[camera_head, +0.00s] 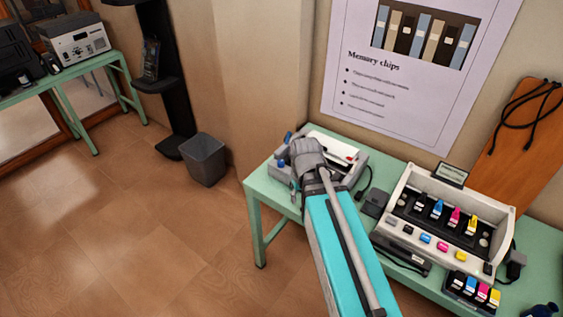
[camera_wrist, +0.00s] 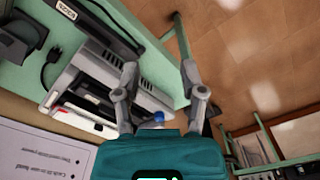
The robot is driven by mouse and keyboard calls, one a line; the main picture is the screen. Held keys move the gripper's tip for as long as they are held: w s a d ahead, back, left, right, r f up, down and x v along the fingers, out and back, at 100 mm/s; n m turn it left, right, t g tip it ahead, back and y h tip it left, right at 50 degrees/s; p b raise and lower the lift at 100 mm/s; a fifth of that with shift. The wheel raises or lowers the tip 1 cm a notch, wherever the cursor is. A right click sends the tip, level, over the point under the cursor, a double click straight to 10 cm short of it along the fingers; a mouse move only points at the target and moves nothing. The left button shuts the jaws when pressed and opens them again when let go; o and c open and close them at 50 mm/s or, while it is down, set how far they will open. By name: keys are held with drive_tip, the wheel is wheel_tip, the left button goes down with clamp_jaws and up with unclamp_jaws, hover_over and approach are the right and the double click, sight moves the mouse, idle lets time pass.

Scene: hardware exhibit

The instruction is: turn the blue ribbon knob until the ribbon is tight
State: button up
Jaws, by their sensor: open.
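The grey ribbon device, a typewriter or printer (camera_head: 345,160), sits on the green table at the left end, partly hidden by my arm. A blue knob (camera_head: 288,136) shows at its left side, and a second small blue part (camera_head: 281,163) shows nearer the front. In the wrist view a blue knob (camera_wrist: 158,117) is at the side of the grey machine (camera_wrist: 92,68), low between the bases of my fingers. My gripper (camera_wrist: 159,67) is open, with one finger over the machine's side and the other beyond the table edge. I see no contact with the knob. The ribbon itself cannot be made out.
To the right on the green table (camera_head: 262,187) stands an open printer (camera_head: 407,187) with coloured cartridges. More cartridges (camera_head: 472,290) stand in front of it. A grey bin (camera_head: 205,160) is on the floor at left. The floor before the table is clear.

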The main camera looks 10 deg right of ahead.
sight(281, 161)
drive_tip(key=w+a+n, duration=0.1)
drive_tip(key=w+n, duration=1.5)
drive_tip(key=w, duration=1.3)
drive_tip(key=shift+w+r+n+p, duration=0.3)
drive_tip(key=shift+w+r, duration=0.05)
drive_tip(key=shift+w, duration=0.05)
drive_tip(key=shift+a+f, duration=0.1)
drive_tip(key=shift+f, duration=0.05)
wheel_tip(281, 161, down, 14)
drive_tip(key=b, duration=1.3)
drive_tip(key=shift+r+b, duration=0.25)
drive_tip(key=shift+b, duration=0.15)
clamp_jaws()
